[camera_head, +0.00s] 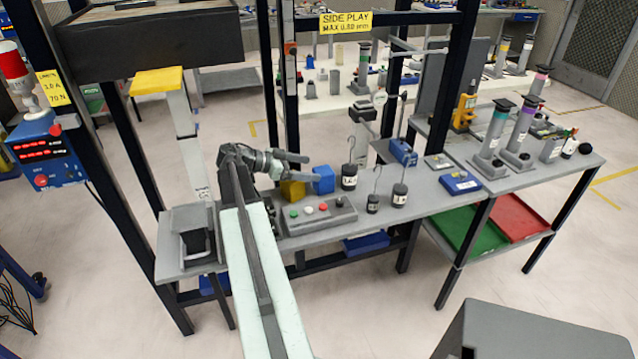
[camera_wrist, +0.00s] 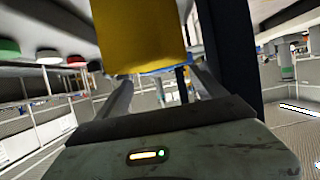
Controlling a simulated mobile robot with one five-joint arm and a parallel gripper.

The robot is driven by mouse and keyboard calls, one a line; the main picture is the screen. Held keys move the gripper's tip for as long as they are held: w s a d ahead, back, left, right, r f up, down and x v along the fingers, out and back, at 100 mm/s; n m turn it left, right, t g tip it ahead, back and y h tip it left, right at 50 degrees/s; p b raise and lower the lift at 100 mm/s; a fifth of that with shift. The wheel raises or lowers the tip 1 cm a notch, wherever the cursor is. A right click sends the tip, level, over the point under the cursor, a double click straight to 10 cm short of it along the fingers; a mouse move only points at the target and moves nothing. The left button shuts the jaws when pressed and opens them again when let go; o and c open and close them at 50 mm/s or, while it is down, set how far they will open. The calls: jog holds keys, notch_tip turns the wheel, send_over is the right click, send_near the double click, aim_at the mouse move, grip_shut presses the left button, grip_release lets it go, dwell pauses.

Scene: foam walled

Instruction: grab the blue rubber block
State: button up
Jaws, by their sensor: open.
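The blue rubber block (camera_head: 323,179) stands on the grey bench, right beside a yellow block (camera_head: 292,191). My gripper (camera_head: 307,167) is open and empty, its fingers reaching right, above the yellow block and towards the blue one. In the wrist view the yellow block (camera_wrist: 140,35) fills the upper middle, ahead of my open fingers (camera_wrist: 158,76). It hides most of a blue shape (camera_wrist: 158,69), which shows only as a thin strip at its edge and is probably the blue block. Whether a finger touches either block I cannot tell.
A grey button box (camera_head: 318,213) sits in front of the blocks. Hooked black weights (camera_head: 349,178) stand close to the right of the blue block. A dark frame post (camera_head: 290,80) rises behind the gripper. A blue box (camera_head: 460,183) lies farther right.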

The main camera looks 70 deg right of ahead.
aim_at(320, 171)
jog(key=x, duration=0.2)
jog(key=b+x, duration=0.1)
jog(key=x, duration=0.1)
jog(key=b+x, duration=0.1)
jog(key=x, duration=0.1)
jog(key=shift+s+a+f, duration=0.1)
jog(key=shift+f, duration=0.25)
jog(key=shift+r, duration=0.1)
jog(key=c, duration=1.7)
notch_tip(320, 171, up, 13)
jog(key=p, duration=1.3)
jog(key=shift+c, duration=0.2)
jog(key=w+a+b, duration=0.1)
jog(key=w+a, duration=1)
jog(key=w, duration=0.2)
jog(key=shift+w+a+f, duration=0.35)
jog(key=shift+a+f, duration=0.05)
jog(key=shift+f, duration=0.1)
